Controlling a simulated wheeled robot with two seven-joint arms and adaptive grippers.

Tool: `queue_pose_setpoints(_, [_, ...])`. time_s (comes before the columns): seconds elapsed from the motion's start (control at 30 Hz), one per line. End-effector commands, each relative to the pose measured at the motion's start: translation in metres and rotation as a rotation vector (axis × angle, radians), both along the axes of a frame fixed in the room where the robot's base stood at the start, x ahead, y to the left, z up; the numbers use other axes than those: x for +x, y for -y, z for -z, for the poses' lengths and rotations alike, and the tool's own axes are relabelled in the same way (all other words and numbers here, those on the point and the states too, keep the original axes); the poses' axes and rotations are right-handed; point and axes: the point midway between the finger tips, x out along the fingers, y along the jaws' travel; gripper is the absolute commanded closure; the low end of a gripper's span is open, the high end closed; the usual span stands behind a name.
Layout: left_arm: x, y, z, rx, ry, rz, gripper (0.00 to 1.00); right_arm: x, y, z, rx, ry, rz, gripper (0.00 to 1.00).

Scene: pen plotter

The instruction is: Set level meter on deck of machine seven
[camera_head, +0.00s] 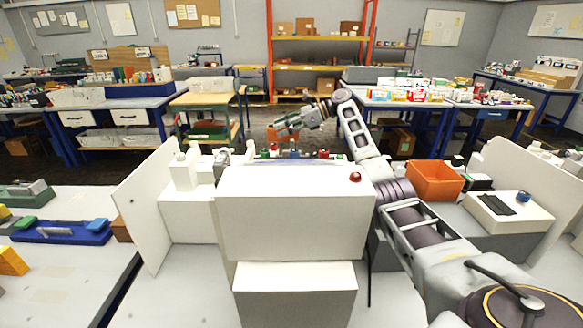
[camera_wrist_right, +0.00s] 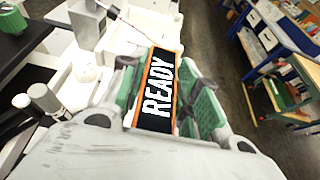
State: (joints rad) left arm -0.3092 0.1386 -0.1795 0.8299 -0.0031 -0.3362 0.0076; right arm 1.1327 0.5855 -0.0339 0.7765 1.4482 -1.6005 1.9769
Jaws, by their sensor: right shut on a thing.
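My right gripper (camera_head: 284,127) is held up above and behind a white machine (camera_head: 295,215) in the head view. In the right wrist view its green-padded fingers (camera_wrist_right: 163,85) are shut on the level meter (camera_wrist_right: 157,92), a black panel with an orange edge and the word READY. The meter is off any surface. In the head view its outline is too small to make out. The machine's tall white front hides most of its deck, and no number seven is readable. My left gripper is out of view.
Small red, green and blue parts (camera_head: 300,153) show behind the machine's front top edge, which bears a red button (camera_head: 355,177). White side panels (camera_head: 147,205) stand at left and right. An orange bin (camera_head: 434,181) is right of my arm. Grey cylinders (camera_wrist_right: 46,99) stand at left in the wrist view.

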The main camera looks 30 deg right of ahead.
Motion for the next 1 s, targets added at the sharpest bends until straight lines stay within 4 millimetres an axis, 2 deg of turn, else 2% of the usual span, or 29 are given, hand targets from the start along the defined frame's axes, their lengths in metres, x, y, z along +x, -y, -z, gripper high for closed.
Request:
queue_pose_setpoints(0.33, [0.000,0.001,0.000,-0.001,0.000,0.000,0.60,0.000,0.000,0.004,0.000,0.000,0.000,0.97])
queue_pose_setpoints(0.73, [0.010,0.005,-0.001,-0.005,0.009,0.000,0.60,0.000,0.000,0.052,0.001,-0.002,0.001,0.97])
queue_pose_setpoints(1.0, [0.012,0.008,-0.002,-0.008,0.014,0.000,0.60,0.000,0.000,0.062,0.000,0.001,0.000,0.97])
